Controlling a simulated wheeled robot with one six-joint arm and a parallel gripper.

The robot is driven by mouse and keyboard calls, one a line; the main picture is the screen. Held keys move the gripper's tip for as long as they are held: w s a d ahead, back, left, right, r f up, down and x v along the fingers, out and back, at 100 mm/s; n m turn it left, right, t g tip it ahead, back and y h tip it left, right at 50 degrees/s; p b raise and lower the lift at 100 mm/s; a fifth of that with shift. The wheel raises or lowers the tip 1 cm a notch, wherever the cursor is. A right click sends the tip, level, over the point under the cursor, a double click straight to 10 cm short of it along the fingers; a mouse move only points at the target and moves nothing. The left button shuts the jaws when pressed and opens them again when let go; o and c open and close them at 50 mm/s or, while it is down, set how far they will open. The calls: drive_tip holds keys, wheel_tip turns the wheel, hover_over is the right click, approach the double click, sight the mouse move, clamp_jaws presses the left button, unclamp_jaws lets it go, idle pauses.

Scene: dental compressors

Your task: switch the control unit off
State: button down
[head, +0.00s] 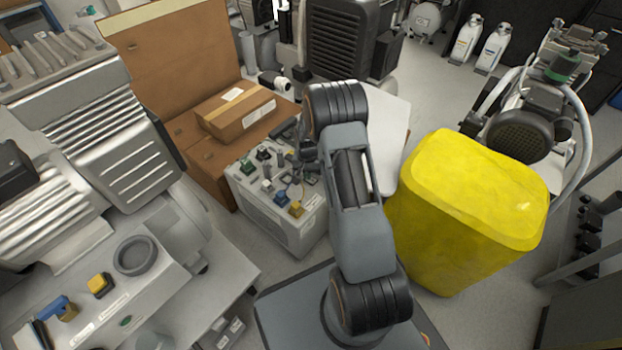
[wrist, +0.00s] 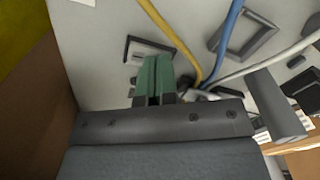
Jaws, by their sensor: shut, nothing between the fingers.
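The control unit, as far as I can tell, is the light grey box (head: 285,228) left of my arm in the head view. Its top carries several small switches and fittings, including a blue one (head: 281,198) and a yellow one (head: 296,209). In the wrist view, a pale panel (wrist: 95,75) faces me, with a dark square frame (wrist: 133,43) and a larger grey rectangular frame (wrist: 262,40). My gripper (wrist: 156,62) has green fingertips, shut and empty, over the panel beside the dark square frame. I cannot tell whether they touch it. The fingers partly hide that frame.
Yellow (wrist: 185,50), blue (wrist: 228,32) and white cables cross the panel right of my fingers. A cardboard box (head: 235,112) stands behind the unit. A large yellow container (head: 465,205) stands right of my arm. A big grey compressor (head: 95,140) is at left.

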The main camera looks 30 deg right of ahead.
drive_tip(key=shift+r+p, duration=2.55)
drive_tip(key=shift+r, duration=0.9)
drive_tip(key=shift+r, duration=0.4)
drive_tip(key=s+a+r+n+t+p, duration=0.15)
drive_tip(key=r+p, duration=0.35)
drive_tip(key=r, duration=0.5)
drive_tip(key=s+a+r+g+p, duration=0.1)
drive_tip(key=a+r+p, duration=0.1)
drive_tip(key=r+p, duration=0.5)
drive_tip(key=s+a+r+n+t+p, duration=0.1)
drive_tip(key=s+r+p, duration=0.5)
drive_tip(key=r, duration=0.8)
drive_tip(key=s+a+r+n+t+p, duration=0.1)
drive_tip(key=s+a+r+p, duration=0.3)
drive_tip(key=r, duration=0.9)
drive_tip(key=s+a+r+n+t+p, duration=0.1)
drive_tip(key=s+a+r+n+p, duration=0.1)
drive_tip(key=s+r+p, duration=0.7)
wheel_tip(320, 180, up, 6)
drive_tip(key=shift+s+a+f+n+p, duration=0.15)
drive_tip(key=shift+s+n+p, duration=0.15)
drive_tip(key=shift+n+p, duration=0.65)
